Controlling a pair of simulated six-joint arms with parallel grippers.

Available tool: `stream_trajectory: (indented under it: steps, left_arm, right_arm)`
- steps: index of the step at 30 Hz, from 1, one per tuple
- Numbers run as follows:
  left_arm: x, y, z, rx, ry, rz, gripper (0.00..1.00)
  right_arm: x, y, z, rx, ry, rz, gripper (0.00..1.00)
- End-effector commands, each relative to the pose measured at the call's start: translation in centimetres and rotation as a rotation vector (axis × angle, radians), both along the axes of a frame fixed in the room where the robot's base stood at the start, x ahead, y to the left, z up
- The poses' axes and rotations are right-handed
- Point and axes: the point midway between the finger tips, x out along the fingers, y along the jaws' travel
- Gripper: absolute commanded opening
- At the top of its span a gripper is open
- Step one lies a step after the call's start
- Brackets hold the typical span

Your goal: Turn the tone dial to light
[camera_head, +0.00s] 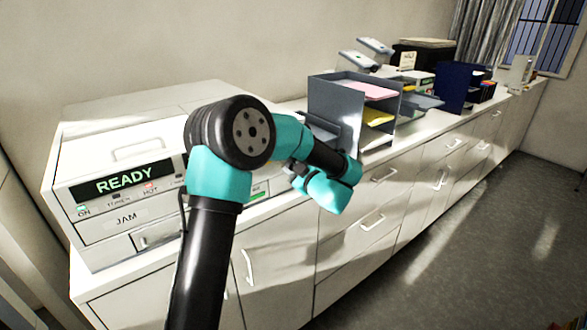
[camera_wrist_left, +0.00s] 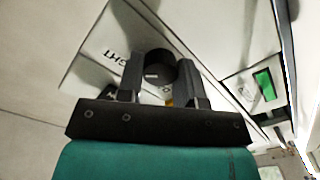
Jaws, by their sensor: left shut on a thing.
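The white office machine (camera_head: 110,150) stands on the counter at the left, with a black display reading READY (camera_head: 122,182). The black round tone dial (camera_wrist_left: 160,72) shows in the left wrist view on the machine's pale face, with lettering that seems to read LIGHT (camera_wrist_left: 118,58) beside it. My left gripper (camera_wrist_left: 160,64) is shut on the dial, one finger on each side. The dial's pointer direction cannot be made out clearly. In the head view my left arm hides the dial. My right gripper is not in view.
Below the display are small labelled lights and a JAM panel (camera_head: 127,221). A green label (camera_wrist_left: 265,84) sits on the face beside the dial. A grey tray rack (camera_head: 330,95) stands right of the machine, with blue holders (camera_head: 458,88) beyond.

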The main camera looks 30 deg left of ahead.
Motion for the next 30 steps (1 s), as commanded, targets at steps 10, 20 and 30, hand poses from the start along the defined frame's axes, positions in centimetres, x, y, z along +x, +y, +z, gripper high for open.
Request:
stream_trajectory:
  steps: [10,20,30]
  left_arm:
    - [0.0,0.0,0.0,0.000,0.000,0.000,0.57]
    - [-0.1,-0.2,0.0,-0.001,0.000,-0.001,0.59]
    - [-1.6,-4.0,0.0,0.000,-0.001,-0.004,0.59]
  right_arm:
    - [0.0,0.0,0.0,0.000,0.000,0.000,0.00]
    - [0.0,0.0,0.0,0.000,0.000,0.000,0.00]
    - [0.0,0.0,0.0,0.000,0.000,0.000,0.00]
